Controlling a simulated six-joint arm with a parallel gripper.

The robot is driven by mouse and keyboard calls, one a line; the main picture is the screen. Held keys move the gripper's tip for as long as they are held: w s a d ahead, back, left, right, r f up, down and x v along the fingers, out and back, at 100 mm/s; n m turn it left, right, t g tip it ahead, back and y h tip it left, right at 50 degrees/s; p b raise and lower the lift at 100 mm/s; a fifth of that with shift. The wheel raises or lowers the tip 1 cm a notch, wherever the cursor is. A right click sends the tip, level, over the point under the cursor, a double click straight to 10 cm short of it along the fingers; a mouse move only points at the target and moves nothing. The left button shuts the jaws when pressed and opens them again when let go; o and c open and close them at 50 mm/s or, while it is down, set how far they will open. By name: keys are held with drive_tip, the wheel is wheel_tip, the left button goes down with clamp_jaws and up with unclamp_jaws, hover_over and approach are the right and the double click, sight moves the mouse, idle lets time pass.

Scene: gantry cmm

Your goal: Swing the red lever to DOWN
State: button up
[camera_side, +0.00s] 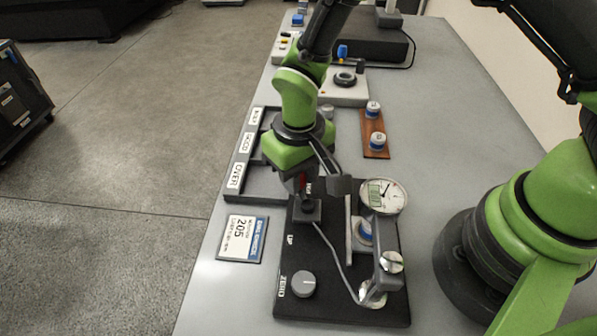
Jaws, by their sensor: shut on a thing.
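The red lever (303,184) stands on the left side of a black gauge base (325,313), above its small black mount. Only a small red part of the lever shows; my gripper hides the rest. My gripper (306,186) is over the mount, shut on the red lever. A white label reading UP (290,239) is on the base in front of the mount. Another label beside the gripper is partly covered and hard to read.
A dial gauge (383,196) on a post, a blue-banded part (365,232) and a grey ZERO knob (303,284) are on the base. A sorting tray (232,196), a white-blue card (242,239) and a wooden board (376,153) lie nearby. Free table lies right of the board.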

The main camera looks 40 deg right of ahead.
drive_tip(key=o, duration=0.9)
drive_tip(key=shift+o, duration=0.2)
wheel_tip(320, 180, up, 10)
drive_tip(key=shift+d, duration=0.1)
drive_tip(key=s+d+r+m+t+y, duration=0.1)
drive_tip(key=s+d+r, duration=0.15)
drive_tip(key=r, duration=0.35)
drive_tip(key=s+d+r+m+t+y, duration=0.1)
drive_tip(key=d+r+t, duration=0.15)
drive_tip(key=r, duration=0.25)
drive_tip(key=s+d+r+m+t, duration=0.1)
drive_tip(key=s+d+r+t, duration=0.2)
drive_tip(key=s, duration=0.8)
drive_tip(key=d+r, duration=0.2)
drive_tip(key=d, duration=0.1)
drive_tip(key=shift+r+m+t, duration=0.3)
drive_tip(key=shift+m+t, duration=0.05)
drive_tip(key=shift+m, duration=0.05)
